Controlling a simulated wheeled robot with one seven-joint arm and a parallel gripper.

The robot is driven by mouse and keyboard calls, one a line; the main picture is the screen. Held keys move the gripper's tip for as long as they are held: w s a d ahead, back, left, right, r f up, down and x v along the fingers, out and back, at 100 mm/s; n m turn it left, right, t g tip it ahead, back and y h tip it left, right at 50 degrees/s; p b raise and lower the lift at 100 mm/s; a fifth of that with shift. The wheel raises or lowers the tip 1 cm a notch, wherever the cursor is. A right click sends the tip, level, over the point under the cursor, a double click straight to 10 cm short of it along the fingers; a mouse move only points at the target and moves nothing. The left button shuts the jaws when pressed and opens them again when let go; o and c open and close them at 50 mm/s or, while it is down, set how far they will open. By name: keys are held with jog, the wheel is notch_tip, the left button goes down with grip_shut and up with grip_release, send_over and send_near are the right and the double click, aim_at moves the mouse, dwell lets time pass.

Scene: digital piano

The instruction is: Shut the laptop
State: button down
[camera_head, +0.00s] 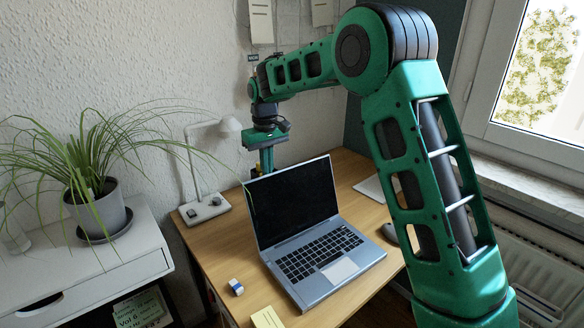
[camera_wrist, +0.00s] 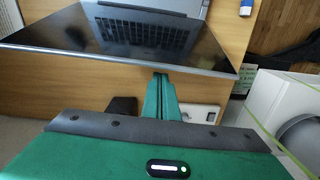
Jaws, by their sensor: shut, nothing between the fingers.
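The laptop (camera_head: 318,254) stands open on the wooden desk, with its dark screen (camera_head: 291,203) raised and its keyboard facing the front. In the head view my gripper (camera_head: 267,160) points down behind the screen's upper left part, and its fingertips are partly hidden by the screen. In the wrist view the laptop screen (camera_wrist: 120,38) spans the upper part with its top edge nearest, and my gripper (camera_wrist: 161,80) is shut and empty close to that edge. I cannot tell whether the fingers touch the screen.
A desk lamp (camera_head: 206,207) stands left of the laptop. An eraser (camera_head: 236,287) and yellow notes (camera_head: 267,318) lie near the front left. A mouse (camera_head: 391,233) is to the right. A potted plant (camera_head: 98,208) stands on the white cabinet, its leaves reaching toward the desk.

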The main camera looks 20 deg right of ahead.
jog(key=shift+s+d, duration=0.15)
jog(key=shift+s, duration=0.4)
jog(key=shift+s+d, duration=0.15)
jog(key=shift+s, duration=0.35)
jog(key=shift+s+d+r, duration=0.15)
jog(key=shift+s+d, duration=0.05)
jog(key=shift+s, duration=0.3)
jog(key=shift+s+d+r, duration=0.15)
jog(key=shift+s, duration=0.4)
jog(key=shift+s+d+r, duration=0.15)
jog(key=shift+s+d, duration=0.05)
jog(key=shift+s, duration=0.45)
jog(key=shift+s+d+r, duration=0.1)
jog(key=shift+s+d, duration=0.2)
jog(key=shift+s, duration=0.5)
jog(key=shift+s+d+r, duration=0.1)
jog(key=shift+s+d, duration=0.2)
jog(key=shift+s, duration=0.45)
jog(key=shift+s, duration=0.1)
